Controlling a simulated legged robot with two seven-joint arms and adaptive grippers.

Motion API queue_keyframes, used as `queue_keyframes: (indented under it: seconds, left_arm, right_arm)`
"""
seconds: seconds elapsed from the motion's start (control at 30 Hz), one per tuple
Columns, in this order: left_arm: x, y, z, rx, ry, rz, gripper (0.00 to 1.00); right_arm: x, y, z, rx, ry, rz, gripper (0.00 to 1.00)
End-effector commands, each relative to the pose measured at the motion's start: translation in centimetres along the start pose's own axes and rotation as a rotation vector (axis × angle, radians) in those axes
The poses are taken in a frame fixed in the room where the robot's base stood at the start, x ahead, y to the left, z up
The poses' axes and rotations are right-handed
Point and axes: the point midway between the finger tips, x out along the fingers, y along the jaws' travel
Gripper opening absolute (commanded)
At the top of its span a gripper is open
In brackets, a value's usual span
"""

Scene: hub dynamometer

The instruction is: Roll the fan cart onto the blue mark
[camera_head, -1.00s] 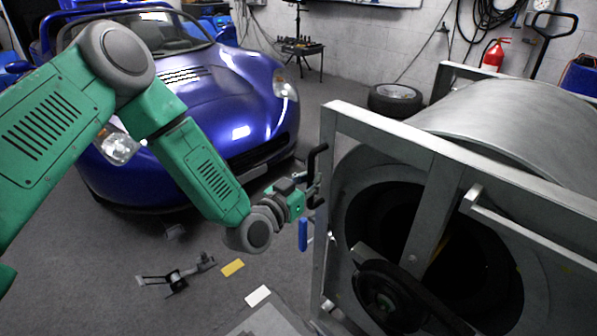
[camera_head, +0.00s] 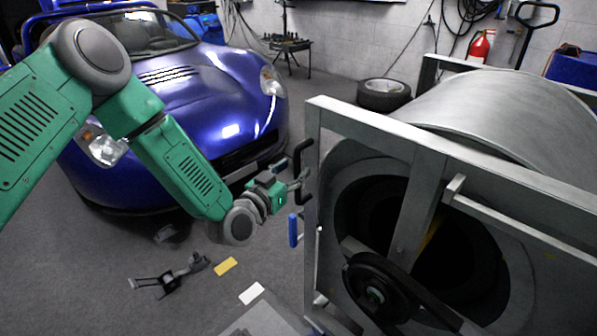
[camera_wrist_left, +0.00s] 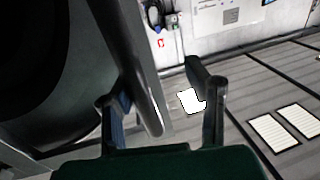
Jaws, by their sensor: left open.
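The fan cart (camera_head: 428,175) is a big grey drum fan in a square metal frame, filling the right of the head view. A black handle (camera_head: 299,150) stands on its left frame post. My left gripper (camera_head: 300,183) is open at this handle. In the left wrist view, a dark grey bar (camera_wrist_left: 145,70) reaches down between the two open fingers (camera_wrist_left: 160,112), closer to the left finger; I cannot tell whether it touches. No blue mark can be made out on the floor. My right gripper is not in view.
A blue car (camera_head: 205,90) stands behind my left arm. A stand-like metal part (camera_head: 168,278), a yellow card (camera_head: 225,266) and a white card (camera_head: 251,293) lie on the grey floor left of the cart. A loose wheel (camera_head: 384,95) lies behind it. A blue grip (camera_head: 293,230) hangs beside the post.

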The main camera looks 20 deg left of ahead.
Motion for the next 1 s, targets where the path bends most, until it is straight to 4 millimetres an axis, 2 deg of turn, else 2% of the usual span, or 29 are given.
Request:
queue_keyframes:
  seconds: [0.03,0.33,0.47,0.8,1.0]
  left_arm:
    - [-0.1,-0.4,0.3,0.003,-0.005,-0.008,0.36]
    - [-0.1,0.5,0.1,0.005,-0.007,0.002,0.36]
    - [-1.2,0.6,0.1,0.004,-0.01,0.004,0.36]
    - [-8.2,0.0,0.3,0.001,-0.011,0.0,0.36]
    - [-11.1,-0.3,0.4,0.001,-0.01,-0.003,0.36]
  right_arm:
    - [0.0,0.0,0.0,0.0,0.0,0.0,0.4]
    - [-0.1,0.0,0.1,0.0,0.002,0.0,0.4]
    - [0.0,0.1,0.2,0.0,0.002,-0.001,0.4]
    - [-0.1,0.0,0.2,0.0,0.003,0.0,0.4]
    - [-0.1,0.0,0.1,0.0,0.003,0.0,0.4]
